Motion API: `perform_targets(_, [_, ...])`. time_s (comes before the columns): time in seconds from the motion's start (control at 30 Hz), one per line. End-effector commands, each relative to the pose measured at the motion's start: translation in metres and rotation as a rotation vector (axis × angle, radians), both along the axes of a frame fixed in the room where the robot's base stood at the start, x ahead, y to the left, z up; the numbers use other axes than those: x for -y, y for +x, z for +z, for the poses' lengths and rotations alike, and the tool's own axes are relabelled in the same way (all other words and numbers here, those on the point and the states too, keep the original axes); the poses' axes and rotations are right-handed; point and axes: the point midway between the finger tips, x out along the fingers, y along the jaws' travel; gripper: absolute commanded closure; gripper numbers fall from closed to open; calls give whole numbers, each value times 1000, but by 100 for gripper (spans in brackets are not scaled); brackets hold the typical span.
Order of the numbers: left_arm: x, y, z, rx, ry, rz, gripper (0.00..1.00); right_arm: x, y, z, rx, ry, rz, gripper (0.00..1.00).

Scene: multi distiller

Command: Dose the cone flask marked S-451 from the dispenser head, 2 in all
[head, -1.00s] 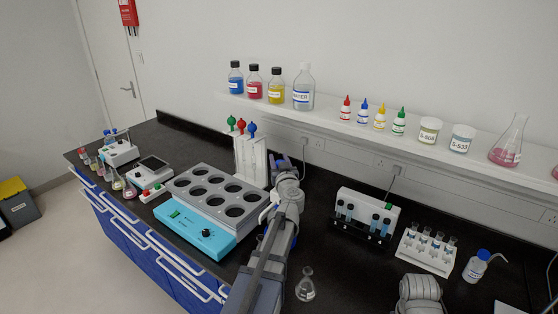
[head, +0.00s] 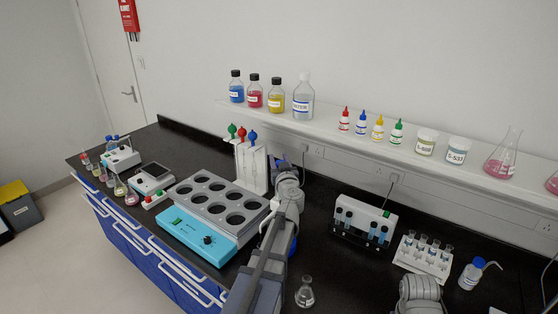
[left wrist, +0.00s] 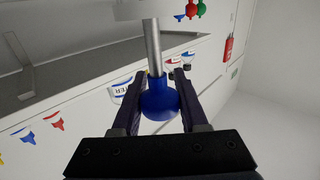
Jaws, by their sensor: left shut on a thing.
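A small clear cone flask (head: 304,293) stands upright on the black bench, right of my left arm in the head view; its label is too small to read. My left gripper (left wrist: 160,80) is shut on a blue bulb-shaped thing (left wrist: 158,103) with a metal tube, seen close up in the left wrist view. I cannot tell for sure that this is the dispenser head. My right gripper is not seen.
A grey rack with round holes on a turquoise base (head: 180,240) stands left of my arm, with a pipette stand (head: 250,168) behind it. A vial block (head: 363,220), tube rack (head: 425,255) and wash bottle (head: 472,274) stand right. The wall shelf (head: 350,138) holds bottles.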

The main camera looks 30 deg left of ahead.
Motion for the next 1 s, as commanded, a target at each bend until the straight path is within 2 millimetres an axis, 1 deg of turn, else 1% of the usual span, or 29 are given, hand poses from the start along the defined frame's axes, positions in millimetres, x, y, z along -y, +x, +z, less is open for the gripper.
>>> perform_targets(0.03, [0,0,0,-1,1,0,56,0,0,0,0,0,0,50])
perform_targets(0.2, [0,0,0,-1,1,0,37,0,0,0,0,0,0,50])
perform_targets(0.3, [0,0,0,-1,1,0,28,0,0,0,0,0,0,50])
perform_targets(0.53, [0,0,0,-1,1,0,28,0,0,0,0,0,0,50])
perform_targets(0.67, [3,-4,0,-1,1,0,28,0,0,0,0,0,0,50])
perform_targets(0.77, [9,-12,0,-1,1,0,28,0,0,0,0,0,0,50])
perform_targets(1.0, [33,-41,0,-1,1,-2,28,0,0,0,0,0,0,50])
